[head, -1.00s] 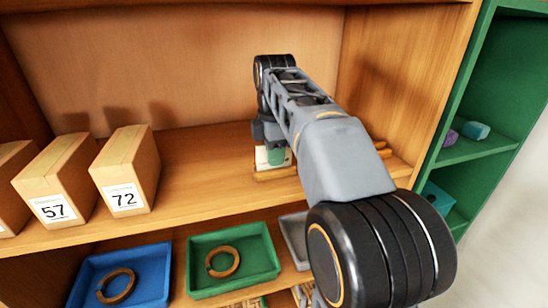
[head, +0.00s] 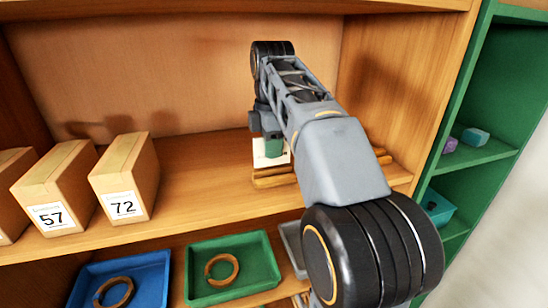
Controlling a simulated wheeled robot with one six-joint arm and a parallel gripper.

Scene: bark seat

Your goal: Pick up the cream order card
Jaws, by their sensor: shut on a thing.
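The cream order card (head: 262,158) stands roughly upright on the right part of the middle shelf. My gripper (head: 271,143) is at its upper part and is shut on it. A green patch shows there against the card; I cannot tell whether it belongs to the card or to my gripper. The card is just above a wooden holder (head: 273,181) with slats. My arm hides part of the holder and the space behind it. I cannot tell whether the card's lower edge still touches the holder.
Cardboard boxes labelled 57 (head: 52,190) and 72 (head: 125,178) stand at left on the same shelf. Below are a blue tray (head: 80,277) and a green tray (head: 262,250), each with a wooden ring. The shelf's wooden side wall and a green cabinet (head: 470,100) bound the right.

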